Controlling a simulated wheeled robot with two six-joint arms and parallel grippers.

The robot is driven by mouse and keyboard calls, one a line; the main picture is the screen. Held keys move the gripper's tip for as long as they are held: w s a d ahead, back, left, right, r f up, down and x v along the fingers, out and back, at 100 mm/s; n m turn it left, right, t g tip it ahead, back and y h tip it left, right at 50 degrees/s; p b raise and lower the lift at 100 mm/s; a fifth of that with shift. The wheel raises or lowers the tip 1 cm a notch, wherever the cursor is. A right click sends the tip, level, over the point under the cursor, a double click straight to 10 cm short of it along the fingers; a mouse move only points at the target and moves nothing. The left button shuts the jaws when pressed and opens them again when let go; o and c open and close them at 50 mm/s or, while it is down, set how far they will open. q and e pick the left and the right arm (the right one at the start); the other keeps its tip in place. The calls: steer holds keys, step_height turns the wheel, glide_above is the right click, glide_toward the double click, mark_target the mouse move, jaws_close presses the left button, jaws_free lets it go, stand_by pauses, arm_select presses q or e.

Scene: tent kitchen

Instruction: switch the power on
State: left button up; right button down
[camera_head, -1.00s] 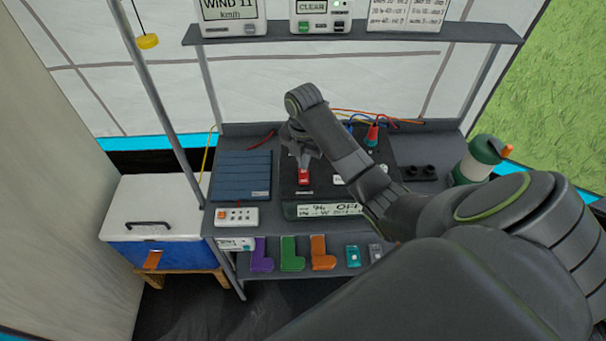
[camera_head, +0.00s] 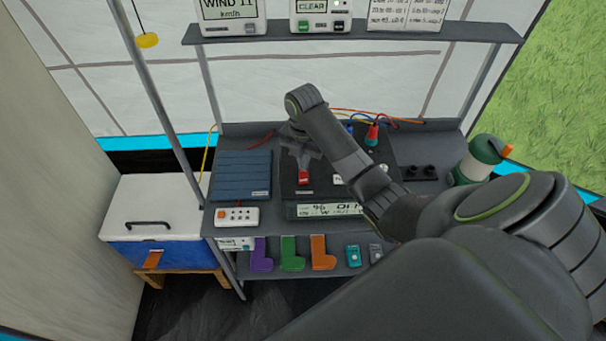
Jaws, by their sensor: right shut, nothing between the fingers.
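A red switch (camera_head: 304,179) with a small white mark sits on the dark panel (camera_head: 290,187) at the middle of the bench. My right gripper (camera_head: 302,165) is shut and empty, pointing down at the switch's back edge. Its fingertips look at or very near the switch, but I cannot tell whether they touch. A display (camera_head: 325,210) on the panel's front edge shows blurred text that I cannot read surely. My arm hides part of the panel's right side. My left gripper is out of view.
A blue ribbed panel (camera_head: 242,175) and a white power strip (camera_head: 237,217) lie left of the switch. Red and blue plugs with cables (camera_head: 372,134) stand behind my forearm. A green and white bottle (camera_head: 478,160) stands right. A shelf (camera_head: 350,37) with displays hangs above.

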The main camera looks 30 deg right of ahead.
steer(key=shift+f+b, duration=0.35)
steer(key=shift+f, duration=0.5)
steer(key=shift+s, duration=0.1)
step_height(320, 180, up, 7)
steer(key=p, duration=0.8)
steer(key=shift+r, duration=0.1)
stand_by(0.5)
